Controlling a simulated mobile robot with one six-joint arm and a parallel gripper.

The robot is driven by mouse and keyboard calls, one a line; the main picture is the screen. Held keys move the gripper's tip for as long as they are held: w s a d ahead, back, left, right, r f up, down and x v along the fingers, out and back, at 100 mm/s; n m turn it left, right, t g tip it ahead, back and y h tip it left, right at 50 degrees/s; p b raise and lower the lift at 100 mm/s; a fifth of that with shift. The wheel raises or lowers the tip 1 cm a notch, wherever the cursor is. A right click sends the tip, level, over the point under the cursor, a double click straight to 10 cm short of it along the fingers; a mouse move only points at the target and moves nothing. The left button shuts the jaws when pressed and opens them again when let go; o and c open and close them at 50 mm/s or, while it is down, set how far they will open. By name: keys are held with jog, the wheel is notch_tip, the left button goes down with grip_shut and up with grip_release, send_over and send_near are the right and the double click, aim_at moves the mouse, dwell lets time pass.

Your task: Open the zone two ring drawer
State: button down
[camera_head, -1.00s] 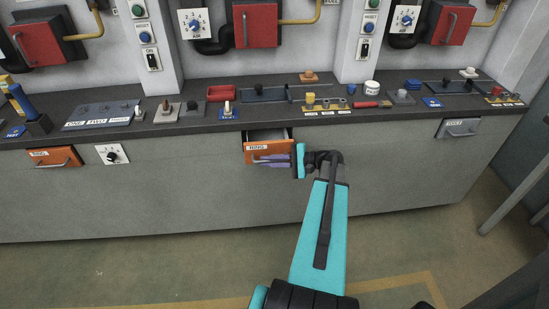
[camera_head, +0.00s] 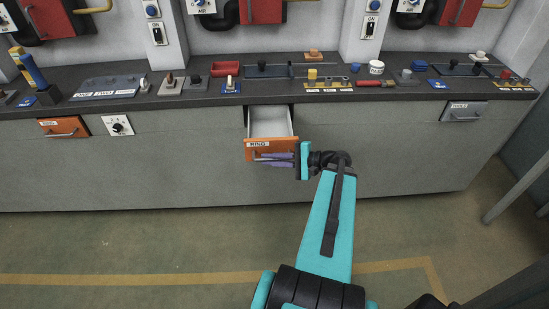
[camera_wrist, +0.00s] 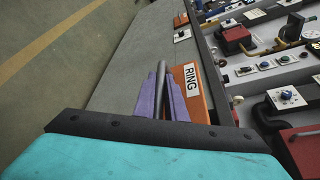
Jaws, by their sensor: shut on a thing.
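The ring drawer (camera_head: 262,145) has an orange front labelled RING and is pulled well out of the console, showing its empty-looking pale inside. My gripper (camera_head: 268,159), with purple fingers, is shut on the drawer's bar handle. In the wrist view the orange drawer front (camera_wrist: 205,102) lies just right of the fingers (camera_wrist: 165,98), and the dark handle bar (camera_wrist: 161,75) runs between them. The fingers hide part of the handle.
The dark worktop (camera_head: 180,98) above carries several switches, trays and labelled plates. Another orange drawer (camera_head: 63,128) at left and a grey drawer (camera_head: 463,112) at right are shut. The floor (camera_head: 150,245) in front is clear.

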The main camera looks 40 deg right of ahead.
jog(key=shift+a, duration=0.1)
jog(key=c, duration=1.8)
grip_release()
jog(key=shift+s, duration=0.1)
jog(key=b+v, duration=0.1)
jog(key=v, duration=1.2)
jog(key=shift+s+d+b, duration=0.25)
jog(key=shift+d+b, duration=0.05)
jog(key=shift+d, duration=0.05)
